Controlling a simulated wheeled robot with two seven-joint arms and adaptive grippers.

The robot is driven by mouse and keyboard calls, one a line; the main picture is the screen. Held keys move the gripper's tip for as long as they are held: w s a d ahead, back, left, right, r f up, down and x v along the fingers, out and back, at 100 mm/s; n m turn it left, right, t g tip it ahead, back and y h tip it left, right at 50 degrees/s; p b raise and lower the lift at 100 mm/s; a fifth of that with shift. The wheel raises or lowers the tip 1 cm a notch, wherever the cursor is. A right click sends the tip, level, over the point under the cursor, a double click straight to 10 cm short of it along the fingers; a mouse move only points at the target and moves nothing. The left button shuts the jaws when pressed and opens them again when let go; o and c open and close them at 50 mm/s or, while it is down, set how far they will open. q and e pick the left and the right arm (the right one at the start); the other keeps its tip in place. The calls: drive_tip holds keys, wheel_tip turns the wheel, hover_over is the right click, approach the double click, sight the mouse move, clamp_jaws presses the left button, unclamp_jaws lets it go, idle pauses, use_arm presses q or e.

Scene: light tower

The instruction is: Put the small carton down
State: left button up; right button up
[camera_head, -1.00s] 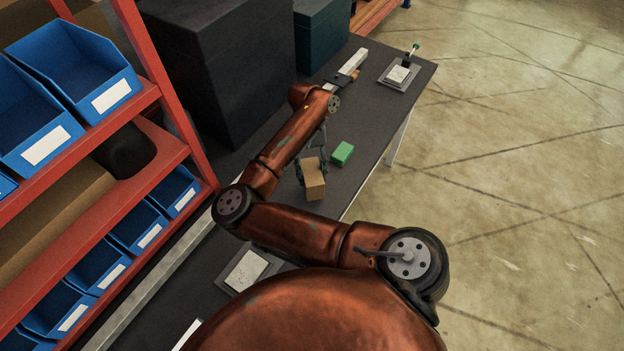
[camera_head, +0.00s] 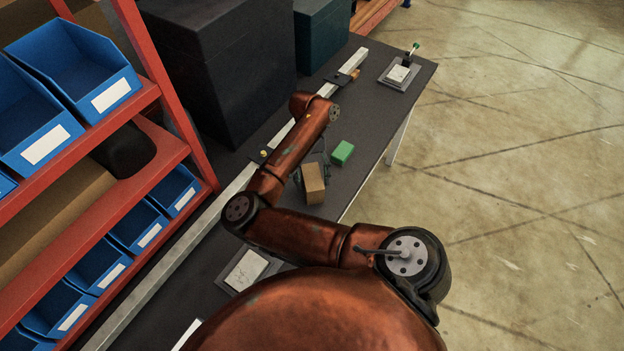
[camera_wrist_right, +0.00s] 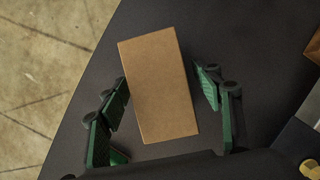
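The small carton (camera_head: 313,185) is a plain brown box on the dark tabletop, near the table's right edge. In the wrist view the carton (camera_wrist_right: 160,85) lies between the two green-padded fingers of my right gripper (camera_wrist_right: 163,86), turned slightly against them. A narrow gap shows between the carton and the right-hand finger; the left-hand finger is very close to its other side. My right gripper (camera_head: 311,168) looks open around the carton in the head view, partly hidden by my arm. My left gripper is not in view.
A long pale rail (camera_head: 190,237) runs along the table. Grey plates (camera_head: 399,76) stand at the far end and closer in. Large dark boxes (camera_head: 215,65) and a red rack with blue bins (camera_head: 75,75) line the left.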

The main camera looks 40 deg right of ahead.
drive_tip(key=v, duration=1.2)
drive_tip(key=shift+r, duration=0.15)
